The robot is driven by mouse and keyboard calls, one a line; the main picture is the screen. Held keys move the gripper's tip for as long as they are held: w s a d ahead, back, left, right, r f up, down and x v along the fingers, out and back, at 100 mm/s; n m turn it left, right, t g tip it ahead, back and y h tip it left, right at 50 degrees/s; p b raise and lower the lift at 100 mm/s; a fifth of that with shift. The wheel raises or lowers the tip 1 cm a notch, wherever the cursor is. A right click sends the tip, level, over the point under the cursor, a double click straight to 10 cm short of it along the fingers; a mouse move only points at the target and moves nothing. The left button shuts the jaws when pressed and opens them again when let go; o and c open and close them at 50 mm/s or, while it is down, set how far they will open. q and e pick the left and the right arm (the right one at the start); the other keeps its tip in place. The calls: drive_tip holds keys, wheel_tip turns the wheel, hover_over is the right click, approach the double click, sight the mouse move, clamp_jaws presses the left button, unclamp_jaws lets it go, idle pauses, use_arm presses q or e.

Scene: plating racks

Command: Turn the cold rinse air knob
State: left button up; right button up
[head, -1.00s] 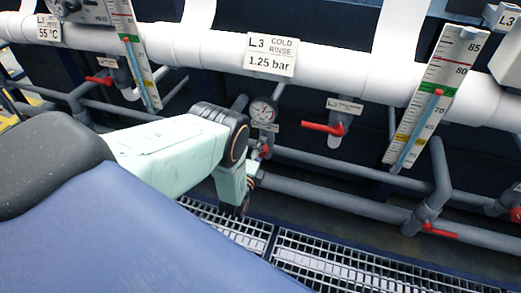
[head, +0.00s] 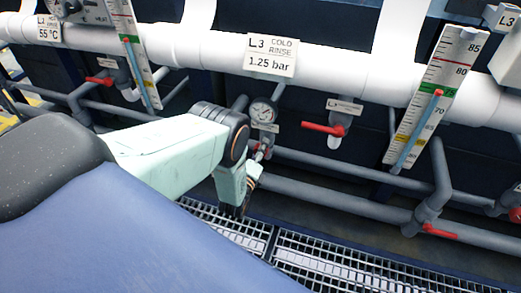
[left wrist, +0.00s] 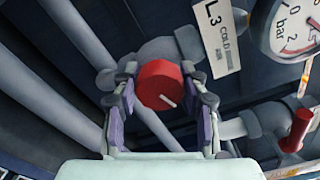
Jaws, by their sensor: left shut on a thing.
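The red round knob (left wrist: 160,85) has a white pointer line that slants down to the right in the left wrist view. It sits on a grey valve body between the two fingers of my left gripper (left wrist: 159,74), which is shut on it from both sides. In the head view my left gripper (head: 254,169) is at the knob below the gauge, and my arm hides much of it. My right gripper is not in view.
A sign (head: 270,54) above reads L3 cold rinse, 1.25 bar. A red lever valve (head: 324,129) stands to the right of the knob. Grey pipes run behind and below, over a floor grating (head: 330,268). A tall thermometer scale (head: 434,95) is further right.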

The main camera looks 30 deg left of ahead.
use_arm(q)
drive_tip(key=o, duration=1.1)
drive_tip(key=shift+o, duration=0.2)
drive_tip(key=shift+s, duration=0.1)
drive_tip(key=v, duration=1.2)
drive_tip(key=shift+d, duration=0.1)
